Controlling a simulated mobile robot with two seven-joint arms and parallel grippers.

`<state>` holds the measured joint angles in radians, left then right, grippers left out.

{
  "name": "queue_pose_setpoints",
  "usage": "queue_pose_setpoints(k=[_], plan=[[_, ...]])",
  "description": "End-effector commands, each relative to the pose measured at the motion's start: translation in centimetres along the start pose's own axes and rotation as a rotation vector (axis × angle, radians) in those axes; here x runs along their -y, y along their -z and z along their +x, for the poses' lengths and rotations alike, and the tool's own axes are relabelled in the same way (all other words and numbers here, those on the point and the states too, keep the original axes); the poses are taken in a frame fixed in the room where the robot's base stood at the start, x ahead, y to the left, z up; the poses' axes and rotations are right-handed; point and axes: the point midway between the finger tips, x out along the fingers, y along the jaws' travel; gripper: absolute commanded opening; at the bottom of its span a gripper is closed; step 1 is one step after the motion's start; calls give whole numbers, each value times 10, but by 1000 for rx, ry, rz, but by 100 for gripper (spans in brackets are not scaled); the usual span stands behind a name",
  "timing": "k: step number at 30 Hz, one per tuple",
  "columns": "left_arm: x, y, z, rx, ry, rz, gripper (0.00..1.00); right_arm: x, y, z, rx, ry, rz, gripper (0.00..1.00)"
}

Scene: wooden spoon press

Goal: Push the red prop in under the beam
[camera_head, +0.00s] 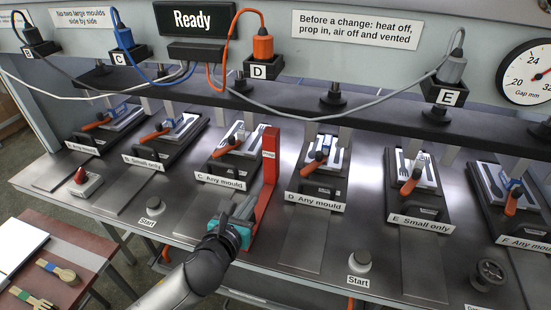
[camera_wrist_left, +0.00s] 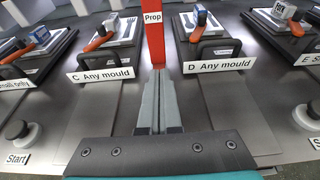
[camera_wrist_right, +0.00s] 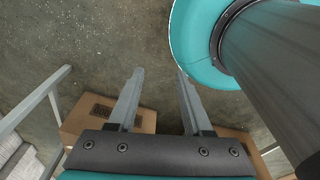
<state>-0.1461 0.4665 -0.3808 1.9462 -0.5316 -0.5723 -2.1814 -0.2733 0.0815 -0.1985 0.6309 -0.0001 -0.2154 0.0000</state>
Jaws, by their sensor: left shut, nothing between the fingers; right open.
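The red prop (camera_head: 269,165) stands upright on the metal bench between stations C and D. My left gripper (camera_head: 243,206) is shut and empty at the near side of the prop. In the left wrist view the closed fingertips (camera_wrist_left: 157,74) point at the lower part of the prop (camera_wrist_left: 153,35), labelled "Prop"; I cannot tell whether they touch. My right gripper (camera_wrist_right: 159,73) is open and empty above the floor, outside the head view.
Mould stations C (camera_head: 232,150) and D (camera_head: 320,165) flank the prop, with handles sticking out. Start buttons (camera_head: 155,206) and (camera_head: 360,261) stand at the bench front. A red button (camera_head: 81,177) is at left. Cables hang above the beam.

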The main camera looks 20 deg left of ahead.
Motion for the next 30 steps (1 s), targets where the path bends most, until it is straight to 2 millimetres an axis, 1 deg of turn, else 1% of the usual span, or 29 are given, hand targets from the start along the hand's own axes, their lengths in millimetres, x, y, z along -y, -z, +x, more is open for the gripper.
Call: queue_pose_setpoints(k=[5,8,10,13,17,24,30], plan=[[0,0,4,0,0,1,0,2,-10,0,15,2,0,50],[0,0,14,1,0,0,0,4,-23,2,36,5,0,50],[0,0,24,3,0,0,0,6,-32,3,51,8,-1,50],[0,1,42,1,-1,-1,0,7,-40,6,64,9,-1,50],[0,1,64,1,-1,-2,0,7,-39,11,61,9,-1,50],[0,1,101,1,0,-3,0,6,-28,21,40,7,-2,50],[0,-7,126,0,0,-2,0,7,-26,25,36,8,-1,50]])
